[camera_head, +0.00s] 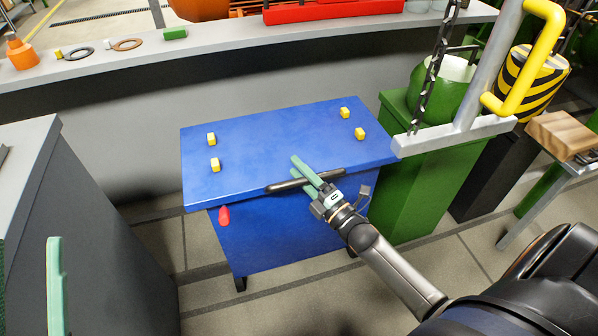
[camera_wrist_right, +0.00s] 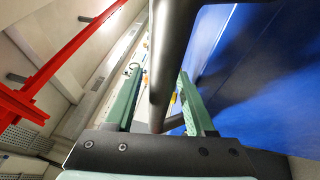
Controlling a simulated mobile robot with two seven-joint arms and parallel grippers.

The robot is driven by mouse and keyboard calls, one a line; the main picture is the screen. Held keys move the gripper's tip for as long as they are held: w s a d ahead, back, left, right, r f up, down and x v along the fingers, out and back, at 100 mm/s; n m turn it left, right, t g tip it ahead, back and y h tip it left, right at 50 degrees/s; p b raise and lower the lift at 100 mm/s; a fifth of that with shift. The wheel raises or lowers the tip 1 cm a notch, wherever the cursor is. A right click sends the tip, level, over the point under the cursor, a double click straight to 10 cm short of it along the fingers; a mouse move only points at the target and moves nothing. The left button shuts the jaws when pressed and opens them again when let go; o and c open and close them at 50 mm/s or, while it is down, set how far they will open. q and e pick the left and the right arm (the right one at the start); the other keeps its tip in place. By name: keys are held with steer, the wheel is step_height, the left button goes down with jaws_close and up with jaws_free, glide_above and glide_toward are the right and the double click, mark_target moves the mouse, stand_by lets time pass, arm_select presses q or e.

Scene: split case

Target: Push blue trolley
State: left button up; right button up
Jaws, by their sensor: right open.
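The blue trolley (camera_head: 255,150) stands in the middle of the head view, with a black handle bar (camera_head: 282,186) along its near top edge and a red piece (camera_head: 224,215) on its front. My right gripper (camera_head: 303,170) is at the handle. In the right wrist view the dark bar (camera_wrist_right: 172,60) runs between the two green fingers of the gripper (camera_wrist_right: 160,85), which are apart. I cannot tell if they touch the bar. One green finger of my left gripper (camera_head: 56,285) shows at the lower left, over the grey cabinet side; its other finger is not visible.
Several yellow blocks (camera_head: 212,139) sit on the trolley top. A low grey wall (camera_head: 140,75) with a ledge runs behind it. A grey cabinet (camera_head: 80,220) stands at left, a green bin (camera_head: 420,170) close at right. Floor (camera_head: 270,300) is open in front.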

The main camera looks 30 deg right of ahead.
steer(key=shift+w, duration=0.15)
steer(key=shift+c, duration=0.2)
jaws_close()
stand_by(1.2)
